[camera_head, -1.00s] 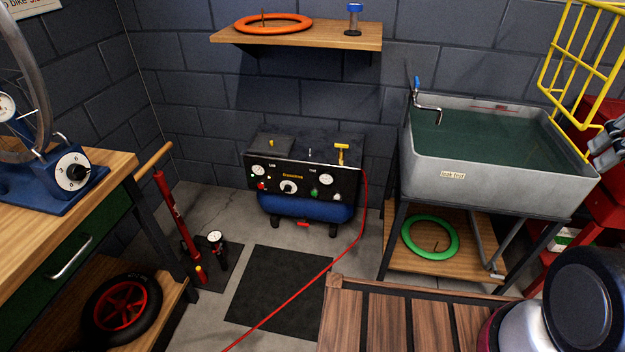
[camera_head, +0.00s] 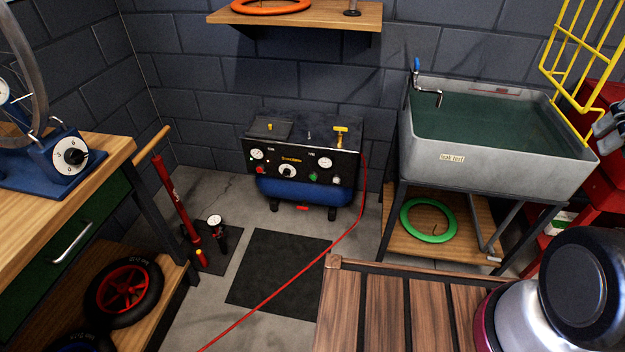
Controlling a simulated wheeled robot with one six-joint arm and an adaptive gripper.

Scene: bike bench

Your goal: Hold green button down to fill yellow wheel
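A small green button (camera_head: 313,177) sits on the black front panel of the air compressor (camera_head: 302,152), right of the middle, below a round gauge. A red hose (camera_head: 293,278) runs from the compressor's right side across the floor toward the bottom left. I see no wheel that is clearly yellow. A wheel with a red hub (camera_head: 125,289) lies on the low shelf at the left, and part of a blue one (camera_head: 80,343) shows below it. My gripper is not in view; only parts of my arm show at the lower right.
A wooden workbench (camera_head: 95,160) with a blue gauge stand is at the left. A red floor pump (camera_head: 173,200) stands beside it. A grey sink (camera_head: 500,165) is at the right, above a green ring (camera_head: 428,238). A dark mat (camera_head: 278,268) lies on open floor before the compressor.

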